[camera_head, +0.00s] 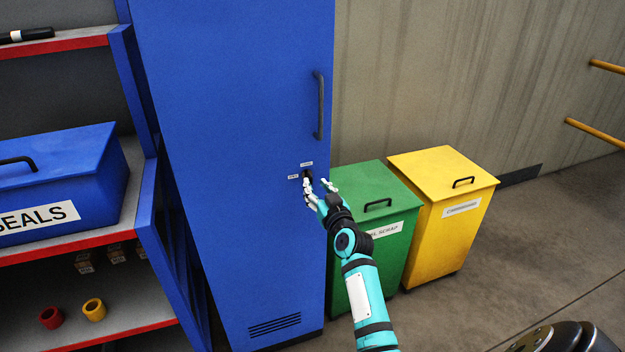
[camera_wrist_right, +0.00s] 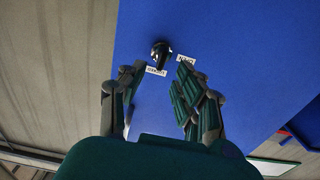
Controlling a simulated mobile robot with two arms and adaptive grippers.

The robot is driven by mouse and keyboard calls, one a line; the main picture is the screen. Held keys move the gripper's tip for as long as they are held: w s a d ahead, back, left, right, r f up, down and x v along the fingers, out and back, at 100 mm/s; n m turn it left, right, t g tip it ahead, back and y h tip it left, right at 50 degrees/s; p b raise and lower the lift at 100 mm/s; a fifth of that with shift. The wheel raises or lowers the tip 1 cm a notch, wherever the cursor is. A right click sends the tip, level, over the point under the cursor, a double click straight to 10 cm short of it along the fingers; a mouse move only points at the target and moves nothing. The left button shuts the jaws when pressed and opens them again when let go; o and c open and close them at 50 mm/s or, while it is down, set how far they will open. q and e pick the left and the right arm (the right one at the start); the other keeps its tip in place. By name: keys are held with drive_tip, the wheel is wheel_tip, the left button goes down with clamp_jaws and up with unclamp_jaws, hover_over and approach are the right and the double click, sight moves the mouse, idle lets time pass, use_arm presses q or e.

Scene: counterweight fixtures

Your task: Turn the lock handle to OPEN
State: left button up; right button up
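The tall blue cabinet (camera_head: 245,120) has a small dark lock handle (camera_head: 307,174) on its door, with one white label above it and one to its left. In the right wrist view the lock handle (camera_wrist_right: 161,50) is a dark round knob with a short lever. The OPEN label (camera_wrist_right: 187,60) is on its right there, and another label (camera_wrist_right: 156,71) is just below. Which way the lever points is hard to tell. My right gripper (camera_head: 318,186) is in front of the handle, fingers spread. In the wrist view its fingers (camera_wrist_right: 154,82) are apart with nothing between them, short of the handle.
A dark vertical door handle (camera_head: 319,105) is above the lock. A green bin (camera_head: 380,180) and a yellow bin (camera_head: 470,230) stand right of the cabinet, close to my right arm. A shelf (camera_head: 75,245) with a blue box (camera_head: 70,165) is at left.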

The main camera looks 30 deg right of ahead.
sight(311, 179)
drive_tip(key=shift+x, duration=1.85)
clamp_jaws()
